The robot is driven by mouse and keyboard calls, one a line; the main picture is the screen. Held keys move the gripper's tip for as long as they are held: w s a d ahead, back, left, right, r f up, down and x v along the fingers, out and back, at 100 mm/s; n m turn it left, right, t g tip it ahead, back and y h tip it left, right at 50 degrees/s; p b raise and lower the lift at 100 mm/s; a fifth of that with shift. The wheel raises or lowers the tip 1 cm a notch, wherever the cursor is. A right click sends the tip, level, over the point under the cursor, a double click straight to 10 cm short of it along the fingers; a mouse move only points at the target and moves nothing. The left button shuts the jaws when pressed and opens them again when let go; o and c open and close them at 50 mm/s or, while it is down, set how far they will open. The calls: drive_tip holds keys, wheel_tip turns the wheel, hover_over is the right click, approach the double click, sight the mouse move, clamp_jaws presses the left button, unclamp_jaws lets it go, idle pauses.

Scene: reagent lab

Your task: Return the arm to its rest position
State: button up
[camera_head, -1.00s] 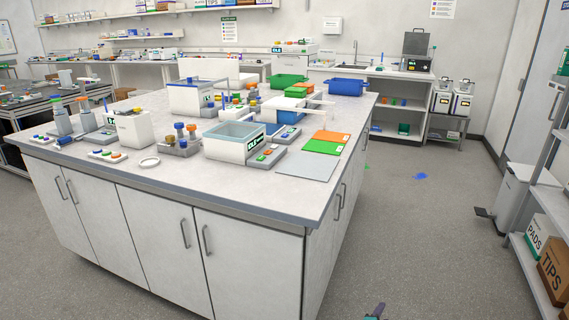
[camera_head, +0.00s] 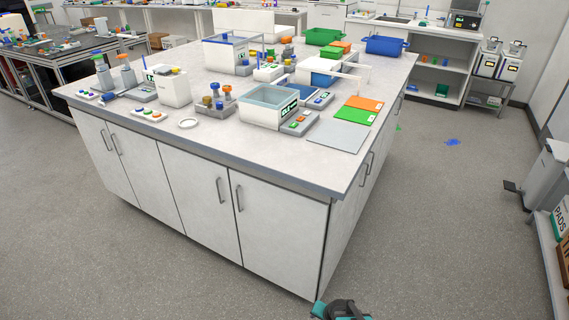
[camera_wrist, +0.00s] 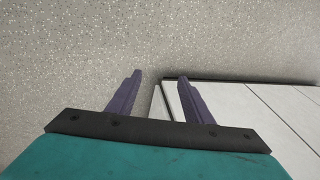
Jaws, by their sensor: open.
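My gripper (camera_wrist: 159,77) shows in the wrist view with its two dark purple fingers spread apart and nothing between them. Behind the fingers are a black bar and a teal body. The speckled grey floor and the white cabinet side lie beyond the fingers. In the head view, a teal and dark part of my arm (camera_head: 340,309) shows at the bottom edge, on the floor side of the bench's near right corner. The fingertips cannot be made out there.
A white bench (camera_head: 290,183) with cabinets below fills the middle and carries lab devices, an orange sheet and a green sheet. Blue (camera_head: 387,45) and green bins stand at its back. Open floor (camera_head: 440,220) lies to the right, with a blue patch (camera_head: 452,142). Shelving stands at the far right.

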drive_tip(key=s+d+r+n+g, duration=0.1)
drive_tip(key=s+n+g, duration=0.1)
drive_tip(key=s, duration=0.5)
drive_tip(key=s+d+r+n+g+h, duration=0.1)
drive_tip(key=s+g, duration=0.3)
drive_tip(key=s, duration=0.3)
drive_tip(key=s+r+n+g, duration=0.1)
drive_tip(key=s+n+g, duration=0.1)
drive_tip(key=s, duration=0.5)
drive_tip(key=shift+d+r+n+g, duration=0.3)
drive_tip(key=shift+d+g, duration=0.1)
drive_tip(key=shift+g, duration=0.1)
drive_tip(key=shift+c, duration=0.4)
drive_tip(key=c, duration=0.3)
